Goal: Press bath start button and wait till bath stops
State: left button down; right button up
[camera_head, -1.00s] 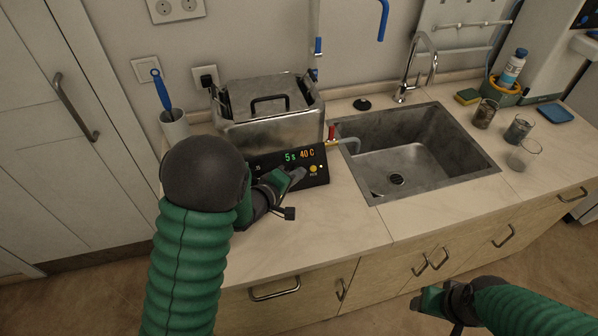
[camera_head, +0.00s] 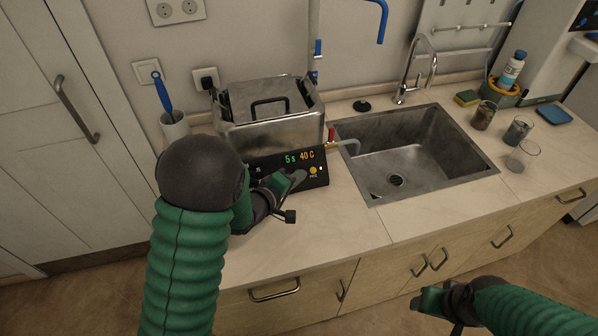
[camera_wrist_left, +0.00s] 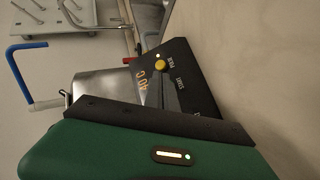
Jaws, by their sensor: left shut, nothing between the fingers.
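The metal bath (camera_head: 268,112) with a lid stands on the counter left of the sink. Its black front panel (camera_head: 318,180) shows "5 s" in green and "40 C" in orange. A yellow button (camera_head: 313,170) sits at the panel's right, with a small lit dot beside it; the button also shows in the left wrist view (camera_wrist_left: 159,66). My left gripper (camera_head: 298,176) is shut and empty, its tips in front of the panel just left of the yellow button. Part of the panel is hidden behind it. My right gripper (camera_head: 418,301) is low at the right, in front of the cabinets; its jaws are unclear.
The sink (camera_head: 405,150) with a tap (camera_head: 418,70) is right of the bath. Several glasses stand on the right counter, including a clear one (camera_head: 523,155). A holder with a blue-handled brush (camera_head: 162,92) is left of the bath. The front counter is clear.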

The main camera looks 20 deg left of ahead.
pick_arm(q)
jog(key=shift+s+d+r, duration=0.1)
jog(key=shift+s+r, duration=0.05)
jog(key=s+d+r+p, duration=0.2)
jog(key=s+r, duration=0.1)
jog(key=shift+s+d, duration=0.1)
dwell(0.5)
dwell(0.5)
